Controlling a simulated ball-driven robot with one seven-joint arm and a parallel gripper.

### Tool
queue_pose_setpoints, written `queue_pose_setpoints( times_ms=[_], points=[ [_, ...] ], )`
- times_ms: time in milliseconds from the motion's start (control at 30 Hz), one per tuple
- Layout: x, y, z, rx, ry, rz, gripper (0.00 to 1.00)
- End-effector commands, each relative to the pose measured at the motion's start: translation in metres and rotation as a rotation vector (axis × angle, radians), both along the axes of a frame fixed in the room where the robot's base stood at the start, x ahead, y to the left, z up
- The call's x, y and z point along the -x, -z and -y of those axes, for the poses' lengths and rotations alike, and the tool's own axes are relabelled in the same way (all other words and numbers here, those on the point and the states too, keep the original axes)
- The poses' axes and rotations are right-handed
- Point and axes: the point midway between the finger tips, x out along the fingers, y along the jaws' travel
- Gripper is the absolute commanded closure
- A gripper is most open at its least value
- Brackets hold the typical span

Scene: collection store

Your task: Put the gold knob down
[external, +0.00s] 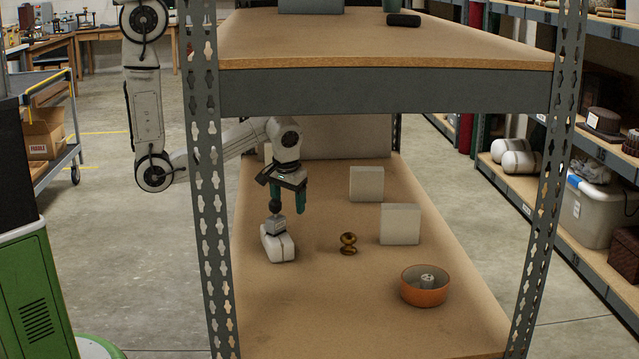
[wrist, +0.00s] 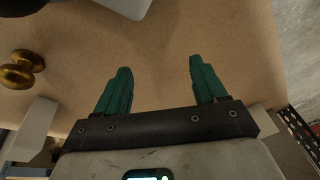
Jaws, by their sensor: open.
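The gold knob (external: 348,243) stands upright on the lower shelf board (external: 330,310), right of my gripper and clear of it. In the wrist view the knob (wrist: 21,70) shows at the left edge, outside the jaws. My gripper (external: 288,207) is above the board under the upper shelf. Its green fingers are spread in the wrist view (wrist: 160,65), with only bare board visible between them.
A white object (external: 278,246) with a grey and dark top stands just below my gripper. Two pale blocks (external: 366,184) (external: 400,224) stand behind and right of the knob. An orange bowl (external: 425,290) is at front right. The upper shelf (external: 390,90) and the left post (external: 207,180) bound the space.

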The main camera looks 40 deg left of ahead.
Motion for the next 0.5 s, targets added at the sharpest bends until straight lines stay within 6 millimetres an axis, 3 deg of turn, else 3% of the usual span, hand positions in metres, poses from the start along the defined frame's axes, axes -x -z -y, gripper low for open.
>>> queue_pose_setpoints(
  times_ms=[33, 200, 333, 500],
  points=[
    [0.009, 0.004, -0.025, 0.006, 0.009, -0.027, 0.29],
    [0.042, 0.004, -0.076, 0.058, 0.094, -0.089, 0.29],
    [0.065, -0.001, -0.094, 0.102, 0.148, -0.109, 0.29],
    [0.079, -0.007, -0.101, 0.136, 0.188, -0.111, 0.29]
  ],
)
